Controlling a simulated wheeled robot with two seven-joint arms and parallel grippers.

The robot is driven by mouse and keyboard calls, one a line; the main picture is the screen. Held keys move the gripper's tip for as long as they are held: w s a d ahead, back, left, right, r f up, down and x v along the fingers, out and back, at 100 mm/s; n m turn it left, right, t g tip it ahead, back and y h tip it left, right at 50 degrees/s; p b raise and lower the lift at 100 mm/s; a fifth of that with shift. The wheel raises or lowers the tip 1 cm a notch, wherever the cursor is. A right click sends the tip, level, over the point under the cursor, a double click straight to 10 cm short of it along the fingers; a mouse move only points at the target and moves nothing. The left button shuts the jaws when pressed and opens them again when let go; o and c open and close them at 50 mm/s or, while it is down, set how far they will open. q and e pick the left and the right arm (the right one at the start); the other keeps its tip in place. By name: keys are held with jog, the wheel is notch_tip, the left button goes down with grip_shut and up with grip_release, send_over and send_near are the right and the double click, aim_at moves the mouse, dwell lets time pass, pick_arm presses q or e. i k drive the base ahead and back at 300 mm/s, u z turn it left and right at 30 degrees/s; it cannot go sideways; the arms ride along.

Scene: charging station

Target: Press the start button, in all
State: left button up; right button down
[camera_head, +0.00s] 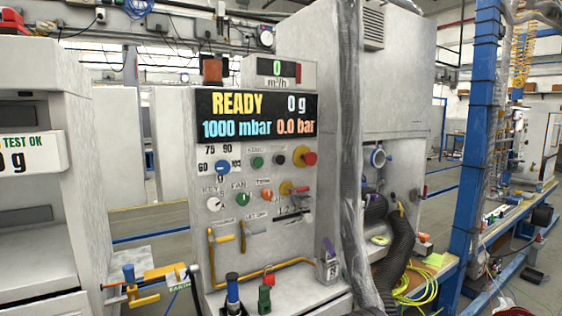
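The control panel (235,240) of the charging station faces me, a little left of the middle. Its display (257,115) reads READY, 0 g, 1000 mbar and 0.0 bar. Below it are a blue knob (221,168), a dark green button (257,162), a dark button (279,160) and a red mushroom button (309,158) on a yellow base. Lower are a white key dial (214,204), a green fan knob (243,199), an orange knob (267,195) and a red-and-yellow switch (289,187). Small labels are blurred, so I cannot tell which is the start button. Neither gripper is in view.
A plastic-wrapped post (354,150) stands right of the panel. Blue (232,290) and green (264,299) fittings stand on its lower ledge. A yellow bent rod (250,275) runs above them. Another cabinet (45,180) stands at left. A black hose (398,245) hangs at right.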

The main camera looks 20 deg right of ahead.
aim_at(258, 163)
jog(key=z, duration=0.15)
jog(key=i, duration=1)
jog(key=u, duration=0.2)
